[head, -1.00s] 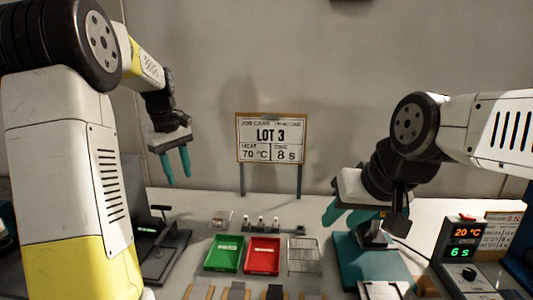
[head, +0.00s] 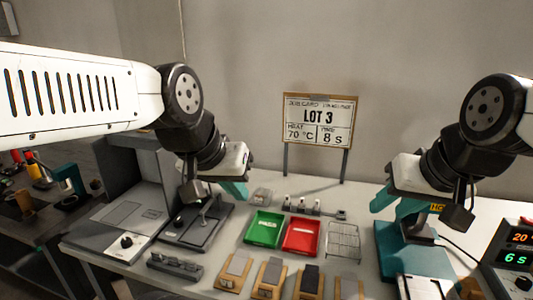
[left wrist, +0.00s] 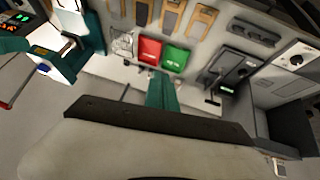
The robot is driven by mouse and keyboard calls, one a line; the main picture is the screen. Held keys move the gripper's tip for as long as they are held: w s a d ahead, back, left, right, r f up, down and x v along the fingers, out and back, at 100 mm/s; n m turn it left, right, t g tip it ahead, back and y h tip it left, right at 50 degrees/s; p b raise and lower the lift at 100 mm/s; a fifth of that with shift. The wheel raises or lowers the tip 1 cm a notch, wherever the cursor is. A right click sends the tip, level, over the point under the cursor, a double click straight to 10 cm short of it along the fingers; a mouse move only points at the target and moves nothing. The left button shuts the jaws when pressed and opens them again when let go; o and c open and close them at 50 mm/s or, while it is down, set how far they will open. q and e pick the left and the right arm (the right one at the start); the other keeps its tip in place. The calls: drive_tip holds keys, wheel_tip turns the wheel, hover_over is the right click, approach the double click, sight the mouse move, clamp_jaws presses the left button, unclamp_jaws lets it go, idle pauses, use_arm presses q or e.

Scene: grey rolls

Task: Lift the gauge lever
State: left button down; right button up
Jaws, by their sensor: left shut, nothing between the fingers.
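The grey gauge (head: 190,228) stands on the bench left of the green tray, with a thin dark lever (head: 206,209) on its top. In the left wrist view the gauge (left wrist: 232,68) is at the right, its lever (left wrist: 212,98) pointing toward the camera side. My left gripper (head: 236,192) is shut and empty, above and to the right of the gauge, apart from the lever; its teal fingers (left wrist: 162,92) also show in the left wrist view. My right gripper (head: 397,207) looks open, at the teal press (head: 400,245); its fingertips are partly unclear.
A green tray (head: 264,229) and a red tray (head: 301,235) lie right of the gauge, with a wire rack (head: 343,240) beyond. Several wooden blocks line the front. A grey machine with a knob (head: 115,228) stands left. A job card (head: 318,117) stands behind.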

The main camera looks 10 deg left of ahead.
use_arm(q)
drive_tip(key=w+a+f+m+g+y, duration=0.1)
drive_tip(key=w+a+f+m, duration=0.4)
drive_tip(key=w+a+m, duration=0.55)
drive_tip(key=w+a+f+m+y, duration=0.1)
drive_tip(key=w+a+f+m, duration=0.4)
drive_tip(key=w+a+m, duration=0.5)
drive_tip(key=w+f, duration=0.1)
drive_tip(key=f, duration=0.2)
drive_tip(key=w+a+f+n, duration=0.1)
drive_tip(key=w+f, duration=0.1)
drive_tip(key=f, duration=0.1)
drive_tip(key=w+a+f+n, duration=0.1)
drive_tip(key=w+f, duration=0.1)
drive_tip(key=f, duration=0.1)
drive_tip(key=shift+w+f, duration=0.1)
drive_tip(key=shift+f, duration=0.05)
drive_tip(key=shift+w+d+r, duration=0.1)
drive_tip(key=shift+w+r, duration=0.2)
drive_tip(key=shift+w, duration=0.65)
drive_tip(key=shift+w+r, duration=0.3)
drive_tip(key=shift+w, duration=0.6)
drive_tip(key=shift+w, duration=0.1)
